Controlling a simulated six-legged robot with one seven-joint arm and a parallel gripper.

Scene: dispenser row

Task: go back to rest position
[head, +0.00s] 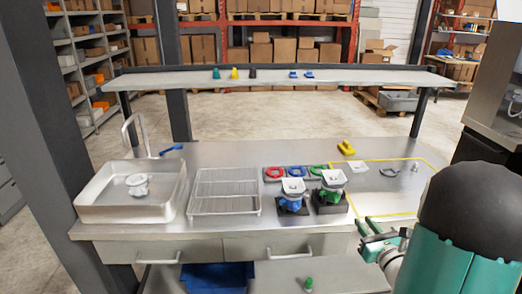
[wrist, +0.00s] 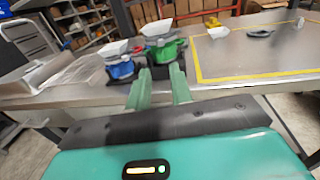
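My gripper (head: 378,240) is at the right front of the steel counter (head: 230,152) in the head view, near the counter's front edge. In the wrist view its two green fingers (wrist: 158,88) stand apart with nothing between them. Beyond the fingers are a dispenser with a blue body (head: 291,204) and one with a green body (head: 332,194), both with pale tops on dark bases. The blue-bodied one (wrist: 122,70) and the green-bodied one (wrist: 163,54) also show in the wrist view. The gripper looks apart from both.
A metal sink (head: 96,207) holds a white part (head: 138,185). A wire rack (head: 225,190) lies beside it. A yellow-taped area (head: 391,214) on the right holds small grey parts. A raised shelf (head: 330,75) runs behind. A dark machine (head: 490,125) stands far right.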

